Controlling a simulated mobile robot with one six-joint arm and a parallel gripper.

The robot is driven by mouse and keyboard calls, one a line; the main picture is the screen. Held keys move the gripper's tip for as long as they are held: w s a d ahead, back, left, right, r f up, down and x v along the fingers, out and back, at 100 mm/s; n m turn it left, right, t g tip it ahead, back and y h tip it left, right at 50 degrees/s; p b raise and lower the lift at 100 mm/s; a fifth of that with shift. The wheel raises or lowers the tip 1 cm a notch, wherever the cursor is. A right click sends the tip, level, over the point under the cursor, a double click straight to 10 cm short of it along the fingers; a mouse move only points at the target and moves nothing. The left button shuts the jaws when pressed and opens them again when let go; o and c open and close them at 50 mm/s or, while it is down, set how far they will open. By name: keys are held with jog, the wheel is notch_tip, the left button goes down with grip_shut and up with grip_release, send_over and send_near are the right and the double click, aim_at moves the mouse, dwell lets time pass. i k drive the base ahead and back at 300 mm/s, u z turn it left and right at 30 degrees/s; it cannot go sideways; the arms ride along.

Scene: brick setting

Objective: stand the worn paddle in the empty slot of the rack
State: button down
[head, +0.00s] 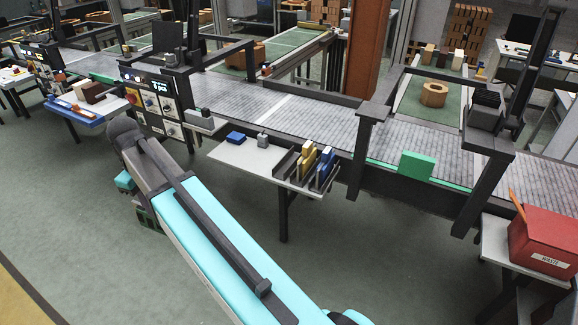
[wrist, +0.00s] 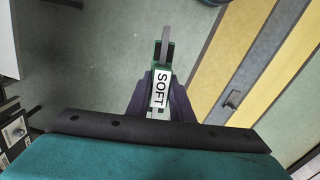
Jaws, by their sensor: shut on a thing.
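In the wrist view my gripper (wrist: 161,76) is shut on a narrow green paddle (wrist: 159,90) with a white label reading SOFT and a grey end. I cannot tell from here how worn it is. Bare floor shows below it. In the head view the gripper is largely hidden behind my arm, left of the rack and well apart from it. The dark rack (head: 283,165) stands on the right end of a small pale table. It holds a yellow paddle (head: 306,159) and a blue paddle (head: 325,163). Its left slot looks empty.
The pale table (head: 240,158) also carries a blue block (head: 236,137) and a small grey object (head: 263,140). A conveyor (head: 320,124) runs behind it, with a green panel (head: 417,165) at its front edge. A red waste bin (head: 541,240) stands far right. The floor before the table is clear.

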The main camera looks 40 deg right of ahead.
aim_at(289, 165)
jog(key=u, duration=0.05)
jog(key=i, duration=1)
jog(key=z, duration=0.05)
